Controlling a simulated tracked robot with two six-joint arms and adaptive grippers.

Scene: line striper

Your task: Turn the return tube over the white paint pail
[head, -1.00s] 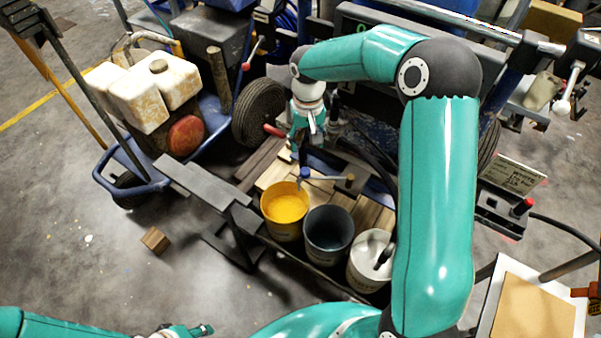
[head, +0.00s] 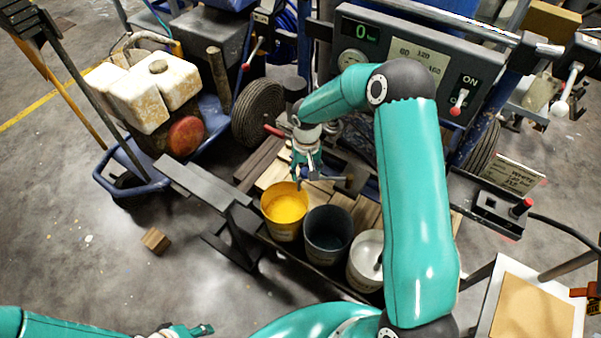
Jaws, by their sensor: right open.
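The yellow paint pail (head: 285,222), a dark grey pail (head: 327,250) and the white paint pail (head: 360,273) stand in a row, with yellow at the left and white at the right. A thin grey return tube (head: 328,178) lies behind and above the yellow pail, away from the white one. My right gripper (head: 304,177) is open, pointing down at the tube's left part, and hides some of it; I cannot tell whether it touches. My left gripper (head: 203,330) is at the bottom edge, only partly in view, and its jaws are unclear.
The control panel (head: 410,65) with a display and switch stands behind my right arm. Wooden boards (head: 276,174) lie behind the pails. A dark bench (head: 205,187) extends left of them. A wood block (head: 155,240) lies on open floor.

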